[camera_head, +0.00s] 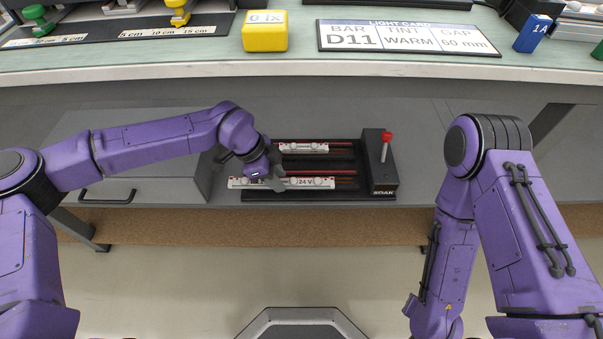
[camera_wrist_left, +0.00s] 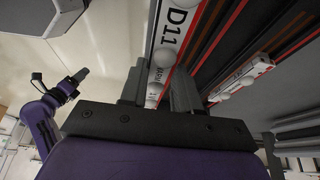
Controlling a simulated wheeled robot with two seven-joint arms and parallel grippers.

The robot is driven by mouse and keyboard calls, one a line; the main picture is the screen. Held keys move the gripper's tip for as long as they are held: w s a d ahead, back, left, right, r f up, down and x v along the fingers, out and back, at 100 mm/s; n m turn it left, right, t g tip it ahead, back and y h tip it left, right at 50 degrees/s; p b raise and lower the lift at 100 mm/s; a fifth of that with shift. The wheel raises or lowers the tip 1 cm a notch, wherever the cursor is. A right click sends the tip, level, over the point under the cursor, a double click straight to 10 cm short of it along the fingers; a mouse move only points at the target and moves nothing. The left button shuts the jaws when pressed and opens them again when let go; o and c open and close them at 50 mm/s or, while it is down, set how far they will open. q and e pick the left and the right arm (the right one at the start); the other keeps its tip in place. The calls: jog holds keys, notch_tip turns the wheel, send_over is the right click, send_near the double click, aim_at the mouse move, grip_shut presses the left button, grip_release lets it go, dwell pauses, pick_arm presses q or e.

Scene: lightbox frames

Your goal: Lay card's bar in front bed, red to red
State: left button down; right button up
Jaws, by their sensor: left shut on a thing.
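The light card (camera_head: 408,38) lies on the bench and reads bar D11, tint warm, gap 60 mm. My left gripper (camera_head: 274,180) is shut on a white bar (camera_head: 245,183) at the front of the dark soak unit (camera_head: 347,196). In the left wrist view this bar (camera_wrist_left: 166,58) shows D11 between the fingers (camera_wrist_left: 158,92). Its right part shows 24 V in the head view. It lies along the front bed beside red lines; I cannot tell whether it is fully seated.
A second white bar (camera_head: 303,147) lies in the back bed. A red-tipped lever (camera_head: 385,145) stands on the unit's right block. A yellow block (camera_head: 265,31) and a blue 1A block (camera_head: 532,34) stand on the bench. A grey drawer box (camera_head: 150,180) is left of the unit.

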aim_at(234, 183)
pick_arm(q)
jog(key=w+d, duration=0.2)
jog(key=d, duration=0.1)
jog(key=w+d+b, duration=0.1)
jog(key=w+d, duration=0.1)
jog(key=shift+d, duration=0.25)
jog(key=f, duration=0.1)
jog(key=f+b, duration=0.1)
jog(key=f, duration=0.1)
jog(key=shift+w+d+f, duration=0.1)
jog(key=shift+d+f, duration=0.1)
jog(key=shift+f, duration=0.1)
jog(key=shift+r, duration=0.1)
jog(key=c, duration=0.8)
grip_release()
jog(key=shift+a+r, duration=0.1)
jog(key=shift+r, duration=0.15)
jog(key=p+v, duration=0.1)
jog(key=v, duration=0.1)
jog(key=a+v, duration=0.1)
jog(key=v, duration=0.2)
jog(key=shift+p, duration=0.4)
jog(key=a, duration=0.3)
jog(key=a+p, duration=0.1)
jog(key=a, duration=0.6)
jog(key=shift+a+f, duration=0.25)
jog(key=shift+a, duration=0.15)
